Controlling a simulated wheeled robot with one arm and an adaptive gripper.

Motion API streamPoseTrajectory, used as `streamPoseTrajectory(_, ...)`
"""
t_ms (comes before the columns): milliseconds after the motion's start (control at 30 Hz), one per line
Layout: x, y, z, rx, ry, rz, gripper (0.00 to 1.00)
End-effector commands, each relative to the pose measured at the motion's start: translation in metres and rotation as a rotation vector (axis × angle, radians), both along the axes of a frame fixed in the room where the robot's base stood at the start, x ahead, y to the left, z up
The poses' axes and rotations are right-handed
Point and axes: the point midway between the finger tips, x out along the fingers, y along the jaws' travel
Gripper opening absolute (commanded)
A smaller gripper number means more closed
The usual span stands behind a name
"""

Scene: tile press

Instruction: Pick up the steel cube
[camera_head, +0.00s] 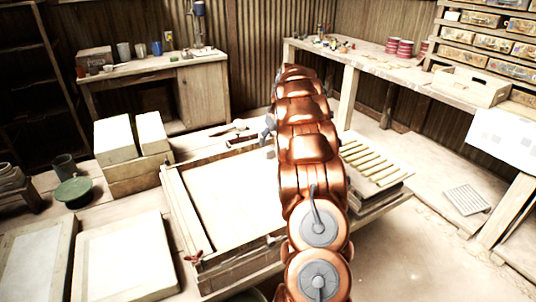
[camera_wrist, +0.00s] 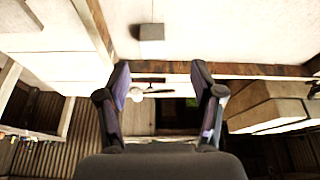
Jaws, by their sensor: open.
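The steel cube (camera_wrist: 151,32) shows in the wrist view as a small grey block on a pale flat surface (camera_wrist: 230,35), beyond my fingertips and near the top middle. My gripper (camera_wrist: 161,70) is open, with its two dark fingers spread and nothing between them. The cube is apart from the fingers. In the head view my copper-coloured arm covers the middle, and I cannot make out the cube there. Only a small grey-blue part of my gripper (camera_head: 268,128) shows left of the arm.
A wooden-framed pale bed (camera_head: 225,195) lies left of my arm, with hand tools (camera_head: 240,137) at its far edge. A slatted rack (camera_head: 375,165) is on the right. White blocks (camera_head: 115,140) stand at left. Workbenches (camera_head: 205,95) line the back. The floor at lower right is clear.

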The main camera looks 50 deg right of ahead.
Motion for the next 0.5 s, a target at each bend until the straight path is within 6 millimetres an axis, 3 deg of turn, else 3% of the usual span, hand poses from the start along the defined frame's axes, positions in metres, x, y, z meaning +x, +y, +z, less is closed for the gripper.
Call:
streamPoseTrajectory(100,0.0,-0.009,-0.004,-0.004,-0.008,0.0,0.67)
streamPoseTrajectory(500,0.011,-0.012,-0.03,-0.003,-0.008,0.0,0.67)
